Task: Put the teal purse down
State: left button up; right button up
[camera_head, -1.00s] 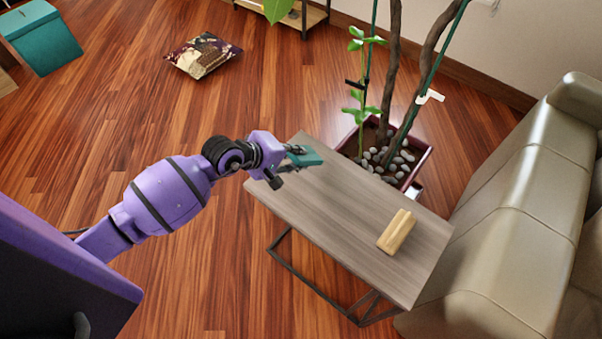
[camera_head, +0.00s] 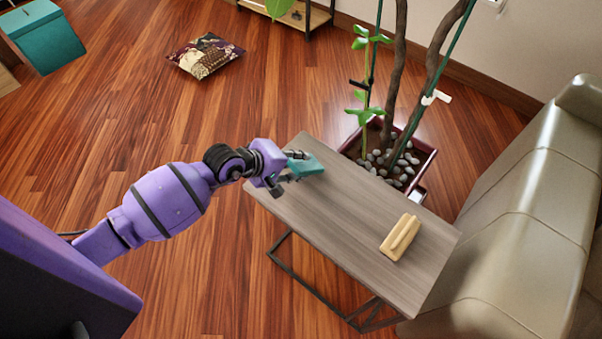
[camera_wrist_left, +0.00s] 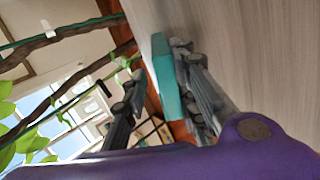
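The teal purse (camera_head: 307,166) is at the far left end of the grey wooden side table (camera_head: 350,215); it seems to rest on the top. My left gripper (camera_head: 292,168) is at the purse with its fingers spread. In the left wrist view, the teal purse (camera_wrist_left: 166,76) lies between the fingers, close along the right one, with a gap to the left one. Its lower part is hidden by the gripper. My right gripper is not in view.
A tan purse-like object (camera_head: 400,237) lies on the table's near right part. The middle of the tabletop is clear. A potted plant (camera_head: 395,165) stands just behind the table, and a beige sofa (camera_head: 500,235) is at the right. A patterned cushion (camera_head: 206,56) lies on the floor.

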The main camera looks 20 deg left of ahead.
pick_arm(q)
jog(key=p+v, duration=0.3)
jog(key=v, duration=0.5)
jog(key=shift+p, duration=0.35)
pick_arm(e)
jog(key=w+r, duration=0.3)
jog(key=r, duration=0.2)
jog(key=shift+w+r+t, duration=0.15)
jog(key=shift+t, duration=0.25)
pick_arm(q)
notch_tip(320, 180, up, 8)
jog(key=s+a+p, duration=0.1)
jog(key=s+p, duration=0.1)
jog(key=p, duration=0.2)
jog(key=shift+p, duration=0.3)
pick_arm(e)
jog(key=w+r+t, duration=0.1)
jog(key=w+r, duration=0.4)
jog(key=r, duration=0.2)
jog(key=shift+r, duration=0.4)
